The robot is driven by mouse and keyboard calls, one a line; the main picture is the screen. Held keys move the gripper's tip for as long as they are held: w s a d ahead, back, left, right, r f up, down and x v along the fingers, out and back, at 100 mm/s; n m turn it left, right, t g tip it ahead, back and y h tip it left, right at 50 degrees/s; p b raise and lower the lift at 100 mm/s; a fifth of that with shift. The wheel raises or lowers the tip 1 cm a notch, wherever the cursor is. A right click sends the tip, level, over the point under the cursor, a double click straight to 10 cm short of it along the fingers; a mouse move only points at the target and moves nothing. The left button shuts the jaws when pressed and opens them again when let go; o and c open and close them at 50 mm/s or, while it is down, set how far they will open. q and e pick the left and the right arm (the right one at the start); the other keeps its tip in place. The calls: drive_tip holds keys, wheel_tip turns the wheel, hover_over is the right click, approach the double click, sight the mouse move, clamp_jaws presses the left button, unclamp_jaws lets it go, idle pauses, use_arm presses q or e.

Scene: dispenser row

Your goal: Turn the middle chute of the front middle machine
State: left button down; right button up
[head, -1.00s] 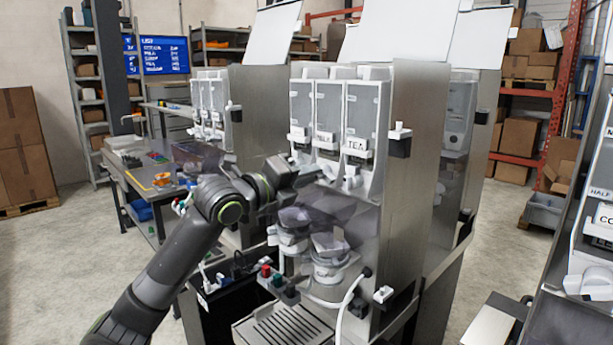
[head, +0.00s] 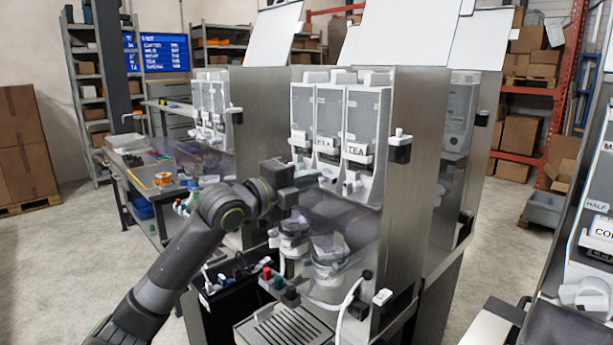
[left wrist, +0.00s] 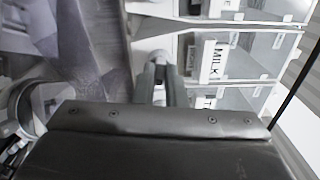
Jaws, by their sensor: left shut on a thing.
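The front middle machine (head: 412,190) is a tall steel dispenser with three clear canisters side by side. The right canister has a TEA label (head: 356,150); the MILK label (left wrist: 214,62) marks the middle one. My left gripper (head: 318,181) is at the middle chute, below the middle canister. In the left wrist view the gripper (left wrist: 158,78) has its two fingers shut on the white middle chute (left wrist: 160,56), beside the MILK label. In the head view the gripper hides most of that chute. The right chute (head: 351,184) hangs free beside it. My right gripper is not in view.
Below the chutes are clear mixing bowls (head: 328,250) behind a translucent panel, and a drip tray (head: 285,332). Another dispenser (head: 212,112) stands behind on the left. A further machine (head: 590,230) stands at the right edge.

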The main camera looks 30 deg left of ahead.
use_arm(q)
drive_tip(key=shift+d+n+p, duration=0.1)
drive_tip(key=shift+n+p, duration=5.4)
drive_tip(key=shift+n, duration=4)
drive_tip(key=shift+f, duration=0.15)
drive_tip(key=c, duration=1.5)
unclamp_jaws()
